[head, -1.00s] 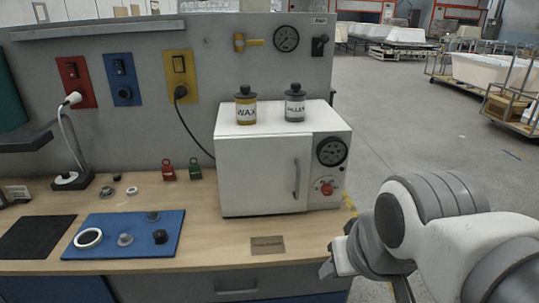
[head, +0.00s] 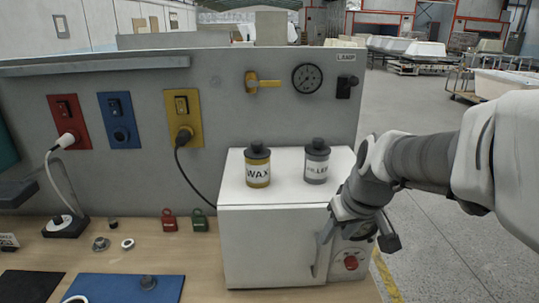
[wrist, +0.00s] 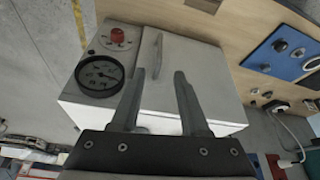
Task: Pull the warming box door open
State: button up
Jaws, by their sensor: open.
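The white warming box (head: 285,190) stands on the bench, its door (head: 262,245) shut. A slim vertical handle (head: 320,262) is at the door's right edge, partly covered by my gripper in the head view. My gripper (head: 358,238) is open and empty in front of the box's right part. In the wrist view, the handle (wrist: 151,52) lies just beyond and roughly between the open fingertips (wrist: 160,74), nearer the left one. I cannot tell whether a finger touches it. The dial (wrist: 99,74) and red knob (wrist: 117,36) are beside the handle.
A wax jar (head: 258,167) and a grey labelled jar (head: 317,163) stand on the box. Clear floor (head: 440,235) lies right of the bench.

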aim_at(318, 260)
jog(key=x, duration=1.7)
jog(key=shift+w+a+f, duration=0.1)
jog(key=shift+w+f, duration=0.05)
jog(key=shift+f, duration=0.15)
jog(key=shift+c, duration=0.2)
grip_shut()
dwell(0.6)
